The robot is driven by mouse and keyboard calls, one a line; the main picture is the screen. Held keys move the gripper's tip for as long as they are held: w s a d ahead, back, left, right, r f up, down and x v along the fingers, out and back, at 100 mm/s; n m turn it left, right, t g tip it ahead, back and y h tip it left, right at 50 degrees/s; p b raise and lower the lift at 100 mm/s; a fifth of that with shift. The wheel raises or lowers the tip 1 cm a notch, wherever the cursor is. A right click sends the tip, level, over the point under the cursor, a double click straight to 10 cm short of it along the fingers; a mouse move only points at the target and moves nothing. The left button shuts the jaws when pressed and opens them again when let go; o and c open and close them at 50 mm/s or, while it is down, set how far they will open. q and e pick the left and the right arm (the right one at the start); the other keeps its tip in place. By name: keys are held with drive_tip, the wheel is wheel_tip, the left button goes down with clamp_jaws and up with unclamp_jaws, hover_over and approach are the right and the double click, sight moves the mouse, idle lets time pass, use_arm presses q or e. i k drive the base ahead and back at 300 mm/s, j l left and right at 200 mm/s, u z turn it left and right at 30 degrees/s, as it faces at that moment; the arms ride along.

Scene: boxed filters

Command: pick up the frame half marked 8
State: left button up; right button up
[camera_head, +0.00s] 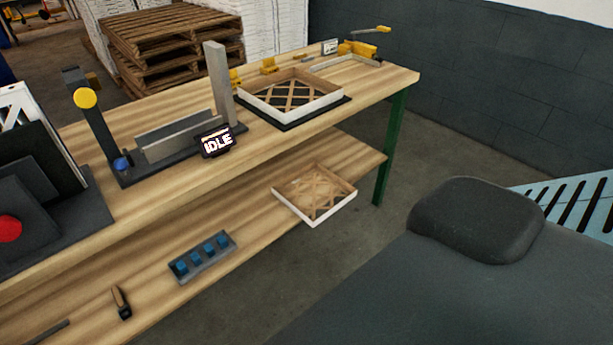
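A shallow square frame half with white sides and a brown crossed lattice (313,212) lies on the lower shelf, at its right part near the front edge. A similar white-edged frame with a lattice (334,99) sits on a black mat on the table top. I cannot read a number on either one, so I cannot tell which is marked 8. Neither of my grippers shows in this view.
The wooden table top (386,84) also carries a metal channel fixture (175,136), an "IDLE" display (216,142) and yellow clamps (357,49). A tray of blue pieces (202,257) lies on the lower shelf (244,219). A green leg (390,147) supports the right end. Pallets (170,45) stand behind.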

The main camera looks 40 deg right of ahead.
sight(315, 167)
drive_tip(key=i+l+z, duration=0.45)
drive_tip(key=i+l, duration=0.15)
drive_tip(key=i+l+z, duration=0.45)
drive_tip(key=i, duration=0.25)
